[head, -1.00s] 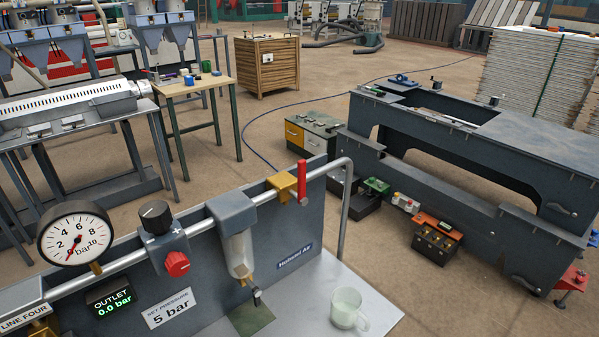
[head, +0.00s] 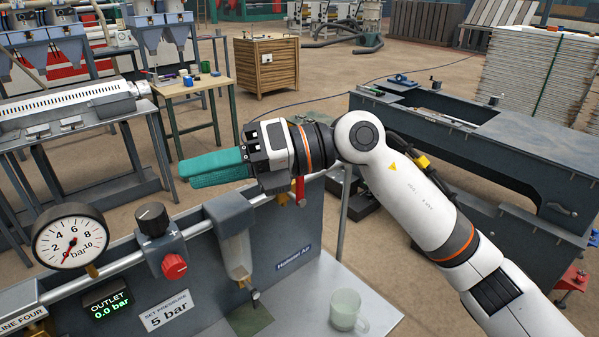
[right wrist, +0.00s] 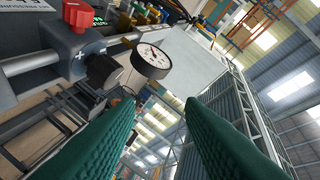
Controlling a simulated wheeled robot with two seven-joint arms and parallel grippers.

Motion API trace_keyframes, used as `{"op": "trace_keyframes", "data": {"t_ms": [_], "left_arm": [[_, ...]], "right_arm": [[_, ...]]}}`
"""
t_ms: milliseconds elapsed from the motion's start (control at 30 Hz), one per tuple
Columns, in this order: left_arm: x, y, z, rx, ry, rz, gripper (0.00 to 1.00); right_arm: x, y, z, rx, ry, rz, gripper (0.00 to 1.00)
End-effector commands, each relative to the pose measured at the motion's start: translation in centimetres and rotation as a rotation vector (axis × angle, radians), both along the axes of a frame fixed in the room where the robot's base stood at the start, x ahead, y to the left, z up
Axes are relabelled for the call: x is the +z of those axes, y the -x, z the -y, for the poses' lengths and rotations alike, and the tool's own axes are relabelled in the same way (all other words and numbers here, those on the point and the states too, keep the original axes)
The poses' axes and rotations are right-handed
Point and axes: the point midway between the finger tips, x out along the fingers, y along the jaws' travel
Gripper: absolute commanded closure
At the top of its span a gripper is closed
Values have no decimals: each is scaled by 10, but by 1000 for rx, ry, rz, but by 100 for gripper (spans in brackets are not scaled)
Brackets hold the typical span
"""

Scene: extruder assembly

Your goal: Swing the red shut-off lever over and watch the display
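The red lever (head: 299,188) stands upright on the brass valve (head: 281,198) at the right end of the pipe; my right arm hides its upper part. The outlet display (head: 106,304) reads 0.0 bar in green. The round gauge (head: 70,243) has its red needle near 0; it also shows in the right wrist view (right wrist: 152,61). My right gripper (head: 190,175) is above the panel, its teal fingers pointing left, past the lever. The right wrist view shows its fingers (right wrist: 160,102) apart with nothing between them. My left gripper is out of view.
A black knob (head: 152,219) and a red knob (head: 174,266) sit on the regulator, left of the filter bowl (head: 236,252). The set-pressure label (head: 166,310) says 5 bar. A glass mug (head: 346,310) stands on the bench top (head: 302,318) at the front right.

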Motion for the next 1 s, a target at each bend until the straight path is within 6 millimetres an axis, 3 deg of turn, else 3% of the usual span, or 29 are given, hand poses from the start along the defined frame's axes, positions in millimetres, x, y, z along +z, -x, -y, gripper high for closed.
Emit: {"op": "trace_keyframes", "data": {"t_ms": [67, 200, 400, 500, 667, 1000], "left_arm": [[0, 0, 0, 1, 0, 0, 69], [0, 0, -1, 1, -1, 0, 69], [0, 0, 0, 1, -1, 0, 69], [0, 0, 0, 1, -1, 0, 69], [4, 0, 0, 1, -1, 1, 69], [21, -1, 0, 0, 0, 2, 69]], "right_arm": [[-8, -17, 12, -24, 273, 135, 65], [-11, -52, 60, -138, 703, 269, 65], [15, -79, 126, -322, 1077, 319, 65], [23, -83, 142, -372, 1154, 317, 65], [15, -87, 146, -386, 1183, 313, 65], [-45, -106, 130, -380, 1179, 314, 65]]}}
